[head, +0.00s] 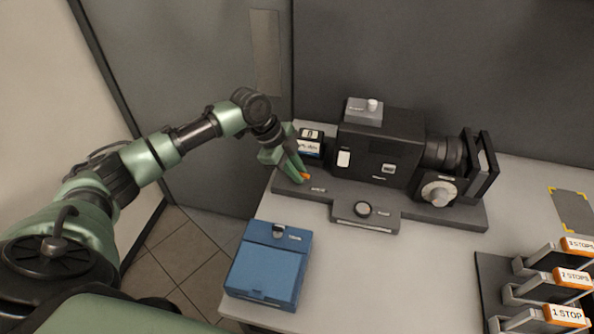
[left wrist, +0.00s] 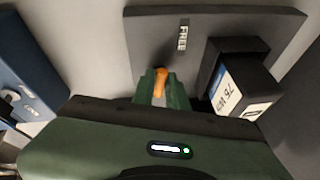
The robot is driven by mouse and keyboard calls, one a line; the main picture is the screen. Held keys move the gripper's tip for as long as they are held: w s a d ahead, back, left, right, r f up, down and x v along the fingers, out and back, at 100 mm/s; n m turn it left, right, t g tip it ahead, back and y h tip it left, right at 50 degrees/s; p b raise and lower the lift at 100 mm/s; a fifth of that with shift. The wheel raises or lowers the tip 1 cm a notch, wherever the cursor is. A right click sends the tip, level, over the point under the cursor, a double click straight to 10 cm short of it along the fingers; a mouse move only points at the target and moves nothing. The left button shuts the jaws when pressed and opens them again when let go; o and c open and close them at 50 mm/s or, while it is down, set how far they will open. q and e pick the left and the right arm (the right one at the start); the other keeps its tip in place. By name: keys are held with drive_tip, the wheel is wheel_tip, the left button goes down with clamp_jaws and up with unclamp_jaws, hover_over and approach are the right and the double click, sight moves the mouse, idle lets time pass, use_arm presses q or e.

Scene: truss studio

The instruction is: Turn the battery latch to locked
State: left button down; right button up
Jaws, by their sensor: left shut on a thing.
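The battery latch is a small orange lever (head: 306,176) on the left end of the camera's dark base plate (head: 460,212). My left gripper (head: 301,177) is down at it and shut on it. In the left wrist view the orange lever (left wrist: 161,80) stands between the green fingers (left wrist: 160,92), and a "FREE" label (left wrist: 183,36) is on the plate beyond it. The battery (head: 309,148), a black block with a white and blue label, sits beside the latch at the camera's rear; it also shows in the left wrist view (left wrist: 240,90). My right gripper is not in view.
The black camera body (head: 375,150) with its lens (head: 443,152) stands right of the gripper. A blue case (head: 268,268) lies at the table's front left. A rack with orange "STOP" tags (head: 567,316) is at the front right. The middle of the table (head: 400,270) is clear.

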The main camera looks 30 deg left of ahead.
use_arm(q)
drive_tip(key=shift+w+m+g, duration=0.15)
drive_tip(key=shift+m+g, duration=0.15)
drive_tip(key=shift+m, duration=0.6)
drive_tip(key=m+g+b, duration=0.1)
drive_tip(key=m, duration=0.1)
drive_tip(key=shift+w+f+m+h, duration=0.1)
drive_tip(key=shift+m+h, duration=0.2)
drive_tip(key=shift+h, duration=0.1)
drive_tip(key=m+g+b, duration=0.1)
drive_tip(key=m, duration=0.1)
drive_tip(key=m+g+b, duration=0.1)
drive_tip(key=m+b, duration=0.1)
drive_tip(key=m+g+b, duration=0.1)
drive_tip(key=m, duration=0.1)
drive_tip(key=shift+w+d+m, duration=0.1)
drive_tip(key=shift+w+m, duration=0.2)
drive_tip(key=shift+w+m+g+y+b, duration=0.1)
drive_tip(key=shift+m+g+y+b, duration=0.35)
drive_tip(key=shift+m+b, duration=0.55)
drive_tip(key=shift+d+m+g+y, duration=0.1)
drive_tip(key=shift+m+g+y, duration=0.3)
drive_tip(key=shift+m, duration=1.4)
drive_tip(key=c, duration=1.4)
unclamp_jaws()
drive_tip(key=shift+c, duration=0.2)
